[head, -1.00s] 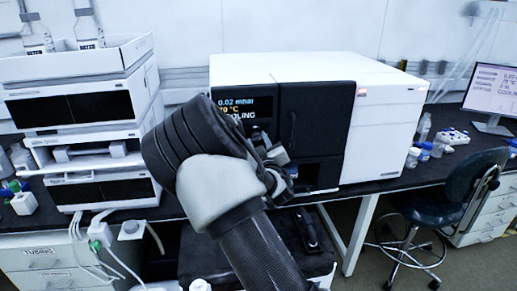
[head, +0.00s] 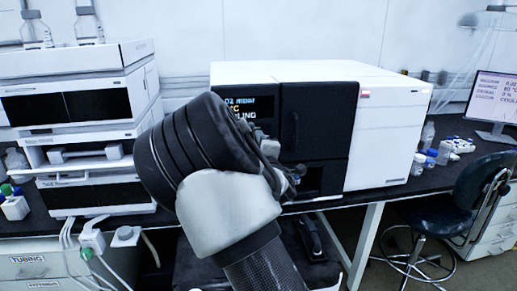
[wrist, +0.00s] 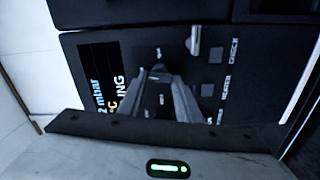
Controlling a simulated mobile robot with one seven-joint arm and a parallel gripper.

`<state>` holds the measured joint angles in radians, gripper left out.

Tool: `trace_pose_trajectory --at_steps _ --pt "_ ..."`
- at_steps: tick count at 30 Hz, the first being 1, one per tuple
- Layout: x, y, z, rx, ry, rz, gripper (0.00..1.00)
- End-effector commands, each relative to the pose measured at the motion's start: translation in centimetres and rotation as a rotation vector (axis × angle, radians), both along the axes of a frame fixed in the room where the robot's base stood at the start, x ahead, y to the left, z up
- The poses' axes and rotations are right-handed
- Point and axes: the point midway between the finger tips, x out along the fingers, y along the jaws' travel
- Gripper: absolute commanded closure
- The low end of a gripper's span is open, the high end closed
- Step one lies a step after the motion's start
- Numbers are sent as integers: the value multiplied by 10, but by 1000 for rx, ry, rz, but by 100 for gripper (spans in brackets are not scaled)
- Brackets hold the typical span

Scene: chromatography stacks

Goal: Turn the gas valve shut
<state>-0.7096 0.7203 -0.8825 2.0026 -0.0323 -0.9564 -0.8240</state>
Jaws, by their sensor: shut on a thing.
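My gripper (wrist: 160,76) is at the black front panel of the instrument, with its two fingers together on a small part between the tips. That part is the gas valve's handle as far as I can see; the fingers hide most of it, and its angle cannot be told. In the head view my own arm covers the gripper and the valve. The instrument (head: 392,125) is a white box with a black front, and its display (wrist: 101,77) shows a mbar reading and part of a status word.
A grey lever (wrist: 193,40) sticks out of the panel beside my fingers, near small square buttons (wrist: 215,55). Stacked white modules (head: 75,110) stand left. Small bottles (head: 418,164) stand on the bench at right, with a chair (head: 455,195) in front.

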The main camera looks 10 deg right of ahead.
Motion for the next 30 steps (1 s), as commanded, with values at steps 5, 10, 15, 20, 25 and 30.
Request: trace_pose_trajectory --at_steps 5,10,15,20,25,30 --pt "0 0 -1 -103 -1 1 91" --pt "0 1 -1 -167 0 1 91" --pt "0 1 -1 -199 0 0 91" --pt "0 0 -1 -211 0 0 91" --pt "0 0 -1 -211 0 1 91" --pt "0 0 -1 -211 0 1 62"
